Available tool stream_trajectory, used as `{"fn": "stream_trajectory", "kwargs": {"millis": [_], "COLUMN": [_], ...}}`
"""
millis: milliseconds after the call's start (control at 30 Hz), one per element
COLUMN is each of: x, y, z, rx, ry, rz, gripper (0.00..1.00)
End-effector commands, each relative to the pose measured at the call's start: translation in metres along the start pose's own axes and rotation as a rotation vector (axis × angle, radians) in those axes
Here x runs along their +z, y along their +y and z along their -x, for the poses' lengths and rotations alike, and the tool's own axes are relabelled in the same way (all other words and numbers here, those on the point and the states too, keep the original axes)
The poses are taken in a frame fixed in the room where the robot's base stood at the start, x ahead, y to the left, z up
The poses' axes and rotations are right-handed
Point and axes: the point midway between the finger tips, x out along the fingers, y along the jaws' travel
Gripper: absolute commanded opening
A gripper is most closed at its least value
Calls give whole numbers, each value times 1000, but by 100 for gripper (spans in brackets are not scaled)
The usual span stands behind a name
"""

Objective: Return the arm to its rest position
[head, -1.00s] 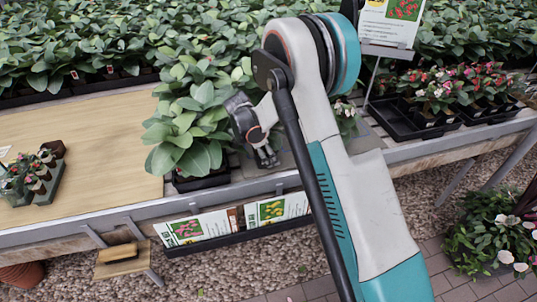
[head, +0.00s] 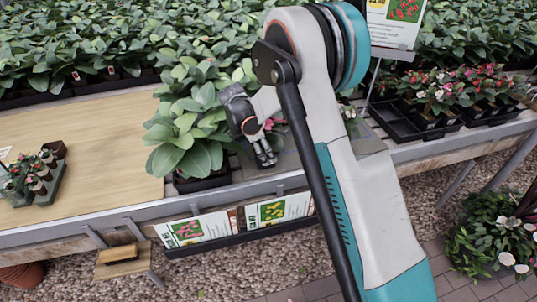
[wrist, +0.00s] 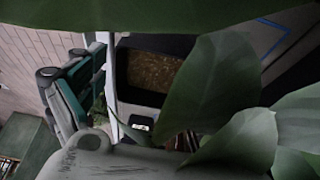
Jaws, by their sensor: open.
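My gripper (head: 265,158) hangs from the arm over the front edge of the plant bench, right beside the leafy green plants (head: 187,140). Its fingers are small in the head view and hold nothing that I can see. Large green leaves (wrist: 212,85) cover much of the wrist view, close to the camera. The grey gripper body (wrist: 100,160) shows at the bottom of the wrist view; its fingertips are hidden there. My arm crosses the middle of the head view and hides part of the bench.
A wooden board (head: 85,140) lies on the bench at left with a small tray of potted flowers (head: 40,180). A black tray of flowers (head: 425,120) and a price sign (head: 392,20) stand at right. Sign cards (head: 190,231) hang below the bench edge. Gravel lies in front.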

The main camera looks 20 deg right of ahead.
Motion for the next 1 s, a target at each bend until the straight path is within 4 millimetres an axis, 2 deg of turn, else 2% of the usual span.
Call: {"fn": "stream_trajectory", "kwargs": {"millis": [100, 300, 433, 700, 867, 1000], "x": [1, 0, 1, -2, -17, -38], "y": [0, 0, 0, 2, 15, 39], "z": [27, 61, 75, 84, 105, 135], "rx": [0, 0, 0, -3, -33, -88], "ry": [0, 0, 0, -3, -29, -63], "rz": [2, 1, 1, 10, 92, 228], "gripper": [92, 92, 92, 92, 92, 92]}}
